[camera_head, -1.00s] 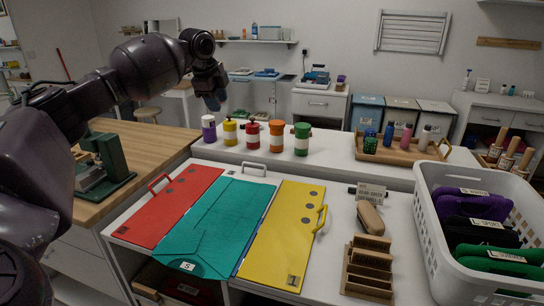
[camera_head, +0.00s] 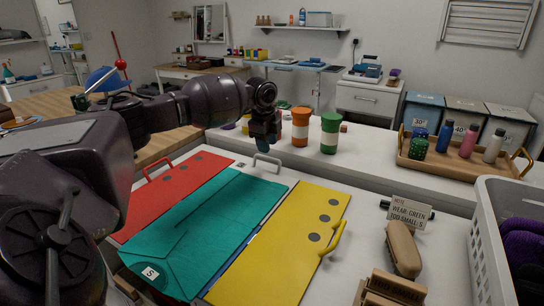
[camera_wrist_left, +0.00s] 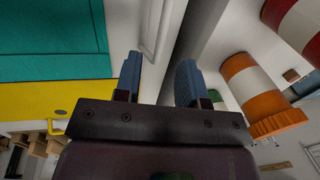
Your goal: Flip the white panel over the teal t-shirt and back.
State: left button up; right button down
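The teal t-shirt (camera_head: 195,235) lies flat and folded on the middle of a folding board, with an "S" tag at its near end. A white handle (camera_head: 266,161) sticks out at the shirt's far end; the white panel itself looks hidden under the shirt. The handle also shows in the left wrist view (camera_wrist_left: 163,35). My left gripper (camera_head: 264,146) hangs just above and behind the handle. In the left wrist view its two blue fingers (camera_wrist_left: 160,82) are apart with nothing between them. My right gripper is not in view.
The red panel (camera_head: 185,185) and yellow panel (camera_head: 285,250) lie flat on either side. Orange (camera_head: 300,127) and green (camera_head: 330,133) canisters stand close behind the gripper. A sign (camera_head: 410,212), a brush (camera_head: 403,248) and a white basket (camera_head: 485,235) are at the right.

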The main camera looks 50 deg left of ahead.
aim_at(269, 158)
pick_arm(q)
jog(key=shift+w+a+f+b, duration=0.1)
jog(key=shift+w+f+b, duration=0.15)
jog(key=shift+f, duration=0.85)
jog(key=shift+w+a+f+b, duration=0.1)
jog(key=shift+w+f+b, duration=0.1)
jog(key=shift+f, duration=0.9)
grip_shut()
